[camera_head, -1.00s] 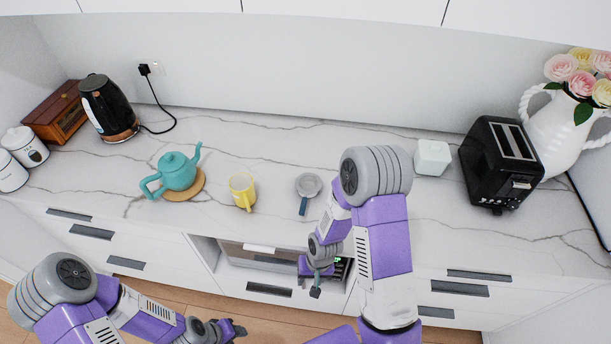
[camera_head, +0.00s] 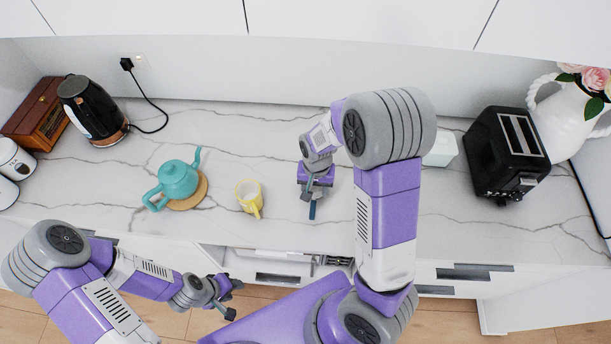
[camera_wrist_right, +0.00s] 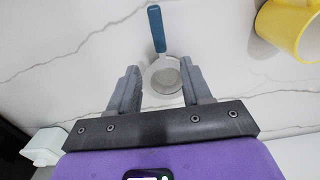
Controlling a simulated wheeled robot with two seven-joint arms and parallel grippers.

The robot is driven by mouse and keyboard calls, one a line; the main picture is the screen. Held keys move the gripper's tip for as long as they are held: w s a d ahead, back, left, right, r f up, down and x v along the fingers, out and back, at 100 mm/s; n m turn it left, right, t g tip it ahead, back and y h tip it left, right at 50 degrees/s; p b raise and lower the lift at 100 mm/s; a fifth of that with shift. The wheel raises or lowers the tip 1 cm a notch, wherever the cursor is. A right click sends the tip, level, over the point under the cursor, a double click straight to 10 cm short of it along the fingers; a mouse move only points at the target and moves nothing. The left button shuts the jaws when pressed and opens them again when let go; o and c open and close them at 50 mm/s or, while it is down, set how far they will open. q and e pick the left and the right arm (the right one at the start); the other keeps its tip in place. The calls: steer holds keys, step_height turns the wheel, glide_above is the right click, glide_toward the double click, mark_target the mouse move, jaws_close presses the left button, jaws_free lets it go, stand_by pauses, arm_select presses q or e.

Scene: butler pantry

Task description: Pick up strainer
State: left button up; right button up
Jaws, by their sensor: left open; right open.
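The strainer has a blue handle and a grey round bowl. In the head view only its handle (camera_head: 312,210) shows, sticking out below my right gripper (camera_head: 313,192), which hides the bowl. In the right wrist view the strainer bowl (camera_wrist_right: 166,76) lies on the counter between and beyond the two open fingers of my right gripper (camera_wrist_right: 163,90). Its handle points away from the gripper. No finger is clearly touching it. My left gripper (camera_head: 228,297) is open and empty, low in front of the counter.
A yellow mug (camera_head: 249,197) stands left of the strainer; it also shows in the right wrist view (camera_wrist_right: 292,27). A teal teapot (camera_head: 178,180) sits on a wooden trivet. A black kettle (camera_head: 92,110), a black toaster (camera_head: 503,152) and a white box (camera_head: 441,150) stand farther out on the marble counter.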

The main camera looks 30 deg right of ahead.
mark_target(314, 202)
steer(key=shift+w+f, duration=0.25)
steer(key=f, duration=0.6)
steer(key=shift+s+a+f, duration=0.2)
steer(key=shift+s+f, duration=0.15)
steer(key=shift+c, duration=0.5)
jaws_close()
